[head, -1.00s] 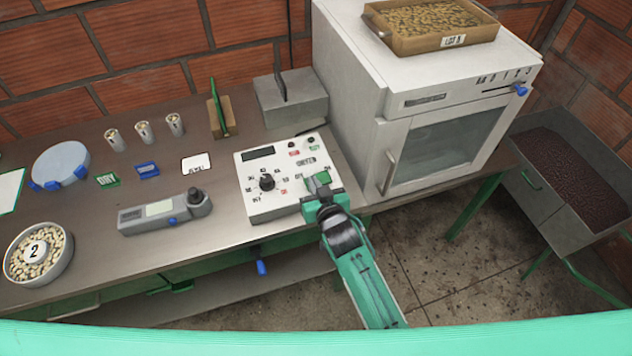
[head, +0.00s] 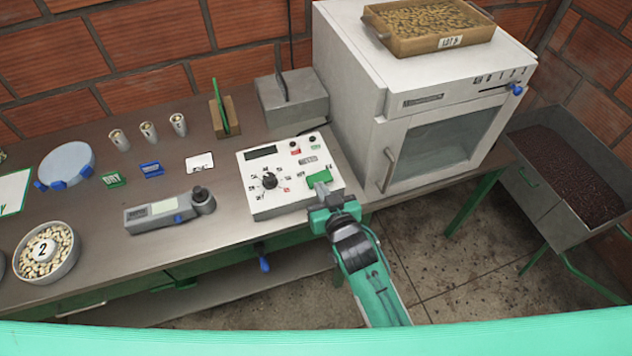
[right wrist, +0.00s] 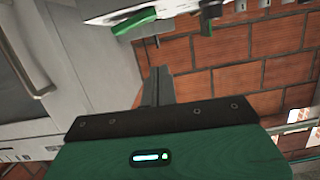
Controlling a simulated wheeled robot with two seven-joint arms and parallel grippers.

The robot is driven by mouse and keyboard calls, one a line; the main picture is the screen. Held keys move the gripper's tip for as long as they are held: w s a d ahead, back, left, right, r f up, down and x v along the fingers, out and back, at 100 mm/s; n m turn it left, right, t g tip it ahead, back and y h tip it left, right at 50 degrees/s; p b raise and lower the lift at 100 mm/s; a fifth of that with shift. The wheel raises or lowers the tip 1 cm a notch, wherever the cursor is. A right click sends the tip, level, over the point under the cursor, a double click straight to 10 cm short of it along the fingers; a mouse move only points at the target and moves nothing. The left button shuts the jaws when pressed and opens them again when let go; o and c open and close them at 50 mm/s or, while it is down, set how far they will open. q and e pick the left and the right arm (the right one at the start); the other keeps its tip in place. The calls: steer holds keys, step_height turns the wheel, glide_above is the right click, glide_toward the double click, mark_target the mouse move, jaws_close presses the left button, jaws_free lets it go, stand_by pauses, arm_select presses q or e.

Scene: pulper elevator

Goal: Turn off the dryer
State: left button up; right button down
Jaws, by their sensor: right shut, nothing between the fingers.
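The dryer looks to be the white cabinet (head: 420,125) with a glass door, a vertical handle (head: 389,168) and a blue slider (head: 517,89) at its upper right. A white control box (head: 280,205) stands on the bench left of it, with a black dial (head: 269,181) and a green switch-like part (head: 318,177). My right gripper (head: 325,200) is shut and empty at the box's front right edge, close below the green part; contact cannot be told. In the right wrist view the green part (right wrist: 133,22) shows above the gripper (right wrist: 158,88). My left gripper is not in view.
A tray of beans (head: 430,42) sits on the cabinet. A grey handheld meter (head: 165,214), a bowl of beans marked 2 (head: 72,262) and several small cups (head: 148,132) stand on the bench (head: 100,210). A dark bin (head: 535,180) stands at the right.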

steer(key=shift+b+v, duration=0.3)
steer(key=shift+v, duration=1.4)
steer(key=shift+s+a+r, duration=0.1)
steer(key=shift+a, duration=0.1)
steer(key=s+d+f+g+h, duration=0.1)
steer(key=s+d+f+g, duration=0.2)
steer(key=f, duration=0.9)
steer(key=s+d+f+g+h, duration=0.15)
steer(key=s+f, duration=0.35)
steer(key=f, duration=0.8)
steer(key=s+d+f+g, duration=0.3)
steer(key=d+f, duration=0.1)
steer(key=f, duration=0.8)
steer(key=s+d+f+g, duration=0.2)
steer(key=s+d+f, duration=0.2)
steer(key=s, duration=0.6)
steer(key=s+d+f+g+h, duration=0.1)
steer(key=s+d+f+g, duration=0.1)
steer(key=s+d+f, duration=0.3)
steer(key=s+d+f+g+h, duration=0.1)
steer(key=s+d+f, duration=0.4)
steer(key=s+f, duration=0.5)
steer(key=s+g, duration=0.1)
steer(key=s, duration=0.4)
steer(key=shift+s+d+f+m, duration=0.25)
steer(key=shift+s+m, duration=0.1)
steer(key=shift+m, duration=0.05)
